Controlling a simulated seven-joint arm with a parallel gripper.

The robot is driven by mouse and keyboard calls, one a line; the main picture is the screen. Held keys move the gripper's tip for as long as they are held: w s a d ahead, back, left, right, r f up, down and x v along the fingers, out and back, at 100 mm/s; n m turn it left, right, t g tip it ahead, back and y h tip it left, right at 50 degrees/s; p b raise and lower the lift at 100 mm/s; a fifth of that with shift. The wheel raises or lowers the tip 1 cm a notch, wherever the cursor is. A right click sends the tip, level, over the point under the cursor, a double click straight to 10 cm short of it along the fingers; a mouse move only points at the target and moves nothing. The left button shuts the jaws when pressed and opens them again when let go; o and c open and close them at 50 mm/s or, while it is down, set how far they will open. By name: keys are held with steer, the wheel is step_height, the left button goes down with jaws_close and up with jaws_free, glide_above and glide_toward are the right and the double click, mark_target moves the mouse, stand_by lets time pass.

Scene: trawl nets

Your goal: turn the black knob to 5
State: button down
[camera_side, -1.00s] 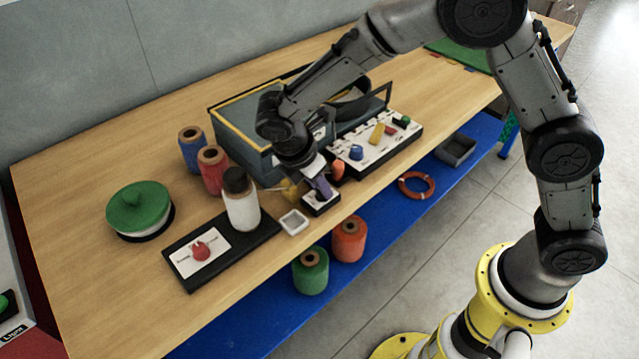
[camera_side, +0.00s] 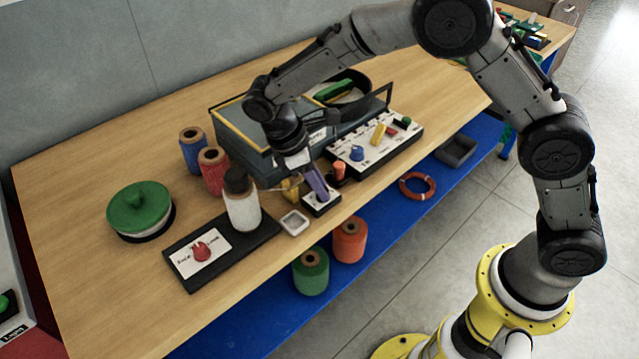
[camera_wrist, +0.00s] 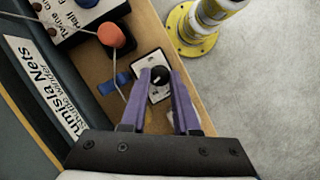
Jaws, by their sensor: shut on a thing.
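The black knob (camera_wrist: 158,75) sits on a small black box with a white dial plate (camera_wrist: 146,63). In the wrist view the purple fingers of my gripper (camera_wrist: 159,80) stand on either side of the knob, closed on it. In the side view my gripper (camera_side: 321,194) reaches down at a tilt to the small box (camera_side: 332,205) near the table's front edge; the fingers hide the knob there. The dial marks are too small to read, and I cannot tell which number the knob points to.
An orange knob (camera_side: 338,172) and a panel with coloured controls (camera_side: 395,149) are close behind and right. A grey-blue case (camera_side: 240,140) stands behind.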

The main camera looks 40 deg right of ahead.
steer(key=m, duration=0.2)
steer(key=m+g+y, duration=0.1)
steer(key=m, duration=0.1)
steer(key=shift+w+d+m, duration=0.1)
steer(key=shift+w+m, duration=0.1)
steer(key=shift+m, duration=0.1)
steer(key=m+y, duration=0.1)
steer(key=m, duration=0.1)
steer(key=m+y, duration=0.1)
steer(key=m, duration=0.2)
steer(key=shift+d+r+g, duration=0.1)
steer(key=shift+d+g, duration=0.1)
steer(key=shift+g, duration=0.2)
steer(key=m+y, duration=0.2)
steer(key=m, duration=0.3)
steer(key=shift+d+m, duration=0.15)
steer(key=shift+m, duration=0.25)
steer(key=shift+d+m+t+y, duration=0.1)
steer(key=shift+m+t+y, duration=0.3)
steer(key=shift+m, duration=0.75)
steer(key=shift+d+m+t+y, duration=0.1)
steer(key=shift+m+t+y, duration=0.1)
steer(key=shift+m+y, duration=0.7)
steer(key=shift+m+h, duration=0.3)
steer(key=shift+m, duration=0.15)
steer(key=c, duration=0.7)
jaws_free()
steer(key=shift+s, duration=0.1)
steer(key=shift+o, duration=0.2)
